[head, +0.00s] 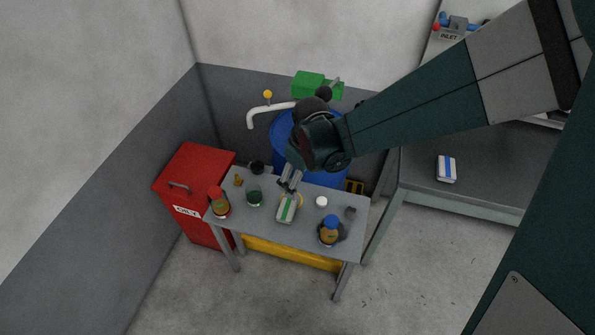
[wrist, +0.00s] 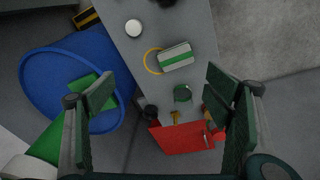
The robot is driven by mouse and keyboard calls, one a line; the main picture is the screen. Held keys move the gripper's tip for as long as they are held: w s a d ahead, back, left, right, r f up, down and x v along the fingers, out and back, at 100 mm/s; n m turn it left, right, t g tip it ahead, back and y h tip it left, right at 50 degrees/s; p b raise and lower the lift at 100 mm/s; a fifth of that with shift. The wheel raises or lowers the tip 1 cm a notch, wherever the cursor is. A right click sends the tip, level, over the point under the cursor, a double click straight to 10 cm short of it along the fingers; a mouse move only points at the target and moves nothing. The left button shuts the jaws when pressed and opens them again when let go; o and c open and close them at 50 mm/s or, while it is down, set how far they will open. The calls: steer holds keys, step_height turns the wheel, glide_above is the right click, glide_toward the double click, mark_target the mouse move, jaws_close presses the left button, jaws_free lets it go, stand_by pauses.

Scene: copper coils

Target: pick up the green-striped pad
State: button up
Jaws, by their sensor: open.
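The green-striped pad (head: 286,208) is a pale block with a green stripe, lying on the small grey table (head: 262,225). In the wrist view the pad (wrist: 175,57) lies above and between the fingertips, partly over a yellow ring (wrist: 148,62). My gripper (head: 289,183) is open and empty, above the table near the pad's far end in the head view. In the wrist view my gripper (wrist: 160,88) has its fingers wide apart, with no contact with the pad visible.
On the table, a red-capped bottle (head: 220,204) and a dark green jar (head: 254,198) stand left of the pad. A white round item (head: 321,201) and a blue-capped bottle (head: 329,233) are right. A blue drum (head: 282,127) stands behind. A blue-striped pad (head: 446,168) lies on the right bench.

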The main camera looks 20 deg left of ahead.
mark_target(286, 208)
steer(key=a+f+n+b, duration=0.1)
steer(key=a+f, duration=0.1)
steer(key=f, duration=0.2)
steer(key=a+f+n+g, duration=0.1)
steer(key=a+f+n, duration=0.1)
steer(key=f, duration=0.3)
steer(key=a+f+n+h+b, duration=0.1)
steer(key=f+n, duration=0.1)
steer(key=f, duration=0.3)
steer(key=shift+a+b, duration=0.3)
steer(key=shift+a, duration=0.1)
steer(key=shift+s+f+b, duration=0.1)
steer(key=shift+f+b, duration=0.25)
steer(key=shift+f, duration=0.9)
steer(key=shift+f, duration=0.1)
steer(key=shift+s+f+b, duration=0.1)
steer(key=shift+f+b, duration=0.85)
steer(key=shift+f, duration=1.55)
steer(key=shift+c, duration=0.5)
steer(key=c, duration=0.8)
